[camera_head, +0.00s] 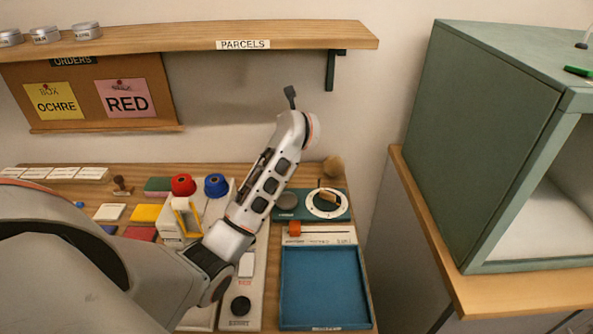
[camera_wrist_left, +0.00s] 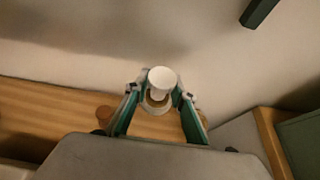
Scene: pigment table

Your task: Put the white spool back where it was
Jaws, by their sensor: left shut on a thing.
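My left gripper (camera_wrist_left: 160,98) is shut on the white spool (camera_wrist_left: 162,78) in the left wrist view, which shows the spool's round white top between the fingertips. In the head view my left arm reaches across the table and up toward the wall, and its own links hide the gripper and the spool. A red spool (camera_head: 183,184) and a blue spool (camera_head: 216,183) stand side by side at the back of a pale stand (camera_head: 170,228), partly behind my arm. My right gripper is not in view.
A blue tray (camera_head: 325,287) lies at the front right, with a green unit (camera_head: 338,213) behind it. The parcels shelf (camera_head: 180,38) overhangs the back, with a dark bracket (camera_head: 331,70). A green cabinet (camera_head: 480,130) stands at the right. Coloured blocks lie left of the stand.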

